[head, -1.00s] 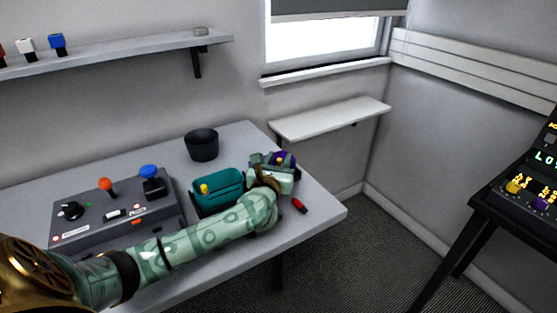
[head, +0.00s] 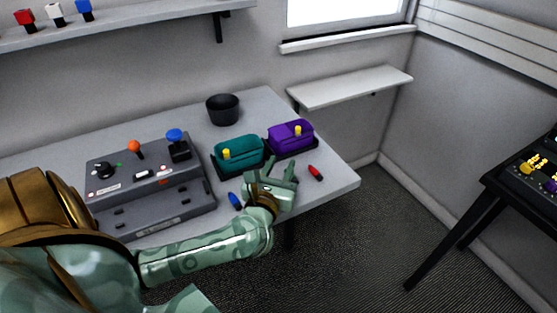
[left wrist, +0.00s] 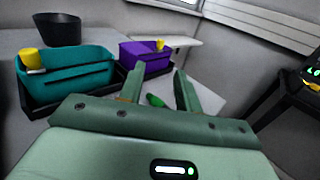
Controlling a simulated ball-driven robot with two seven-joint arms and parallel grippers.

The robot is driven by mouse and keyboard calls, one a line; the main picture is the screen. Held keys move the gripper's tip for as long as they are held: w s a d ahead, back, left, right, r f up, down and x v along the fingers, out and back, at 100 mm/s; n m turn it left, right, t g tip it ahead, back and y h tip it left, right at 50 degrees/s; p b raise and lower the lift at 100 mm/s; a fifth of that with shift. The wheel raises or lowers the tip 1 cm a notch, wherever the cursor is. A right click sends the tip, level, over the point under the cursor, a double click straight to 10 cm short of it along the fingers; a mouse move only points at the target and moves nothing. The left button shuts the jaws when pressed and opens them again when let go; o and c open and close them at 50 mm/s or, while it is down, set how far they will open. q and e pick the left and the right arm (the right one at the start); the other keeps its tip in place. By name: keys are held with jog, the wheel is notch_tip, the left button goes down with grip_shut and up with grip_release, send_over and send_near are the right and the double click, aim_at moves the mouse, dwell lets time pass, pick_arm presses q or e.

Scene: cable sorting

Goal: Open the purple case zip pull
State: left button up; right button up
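The purple case (head: 291,139) sits on the right part of the table, with a yellow zip pull (head: 298,130) on its top toward the right. In the left wrist view the purple case (left wrist: 145,60) stands beyond the fingers, its yellow pull (left wrist: 160,44) at the right end. I cannot tell whether the zip is open. My left gripper (head: 276,168) is in front of the purple case, apart from it. Its fingers (left wrist: 155,88) are spread, with no object held between them. My right gripper is not in view.
A teal case (head: 237,158) with a yellow pull (head: 226,154) is just left. A red piece (head: 315,172) and a blue piece (head: 235,200) lie near the front; a green piece (left wrist: 156,100) shows beyond my fingers. A black cup (head: 222,110) and grey control box (head: 150,185) stand nearby.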

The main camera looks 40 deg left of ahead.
aim_at(297, 131)
pick_arm(q)
jog(key=shift+s+d, duration=0.1)
jog(key=shift+s, duration=0.15)
jog(key=shift+o, duration=0.3)
jog(key=shift+s+d+f, duration=0.2)
jog(key=shift+s+d, duration=0.1)
jog(key=shift+s, duration=0.2)
jog(key=shift+r, duration=0.1)
jog(key=b+x, duration=0.2)
jog(key=x, duration=1.2)
jog(key=shift+w+a+b, duration=0.1)
jog(key=shift+w+b, duration=0.2)
jog(key=shift+b, duration=0.05)
jog(key=shift+x, duration=0.8)
grip_shut()
